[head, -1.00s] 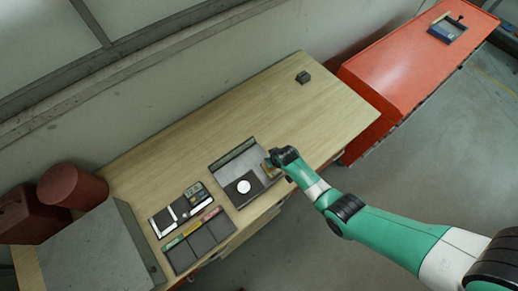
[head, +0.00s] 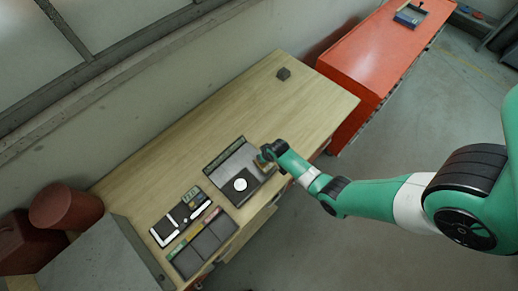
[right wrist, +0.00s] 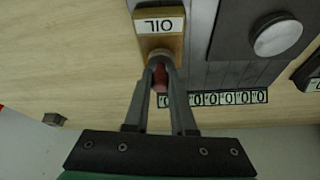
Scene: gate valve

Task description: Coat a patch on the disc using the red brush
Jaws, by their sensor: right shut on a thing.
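The pale round disc (head: 240,184) lies on a dark square pad at the near part of the grey work board. It also shows at upper right in the right wrist view (right wrist: 277,38). My right gripper (right wrist: 161,64) is shut on the red brush (right wrist: 160,80), whose red part shows between the fingers. The brush tip is hidden. The fingertips are at the near edge of a wooden block labelled OIL (right wrist: 160,22), to one side of the disc. In the head view my right gripper (head: 266,154) is at the board's right edge. My left gripper is out of view.
A strip marked with repeated round symbols (right wrist: 225,98) runs along the board. A compartment tray (head: 205,243) and a flat tool holder (head: 180,222) lie left of the board. A small dark block (head: 284,73) stands at the far end. The wooden table (head: 200,125) is clear behind the board.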

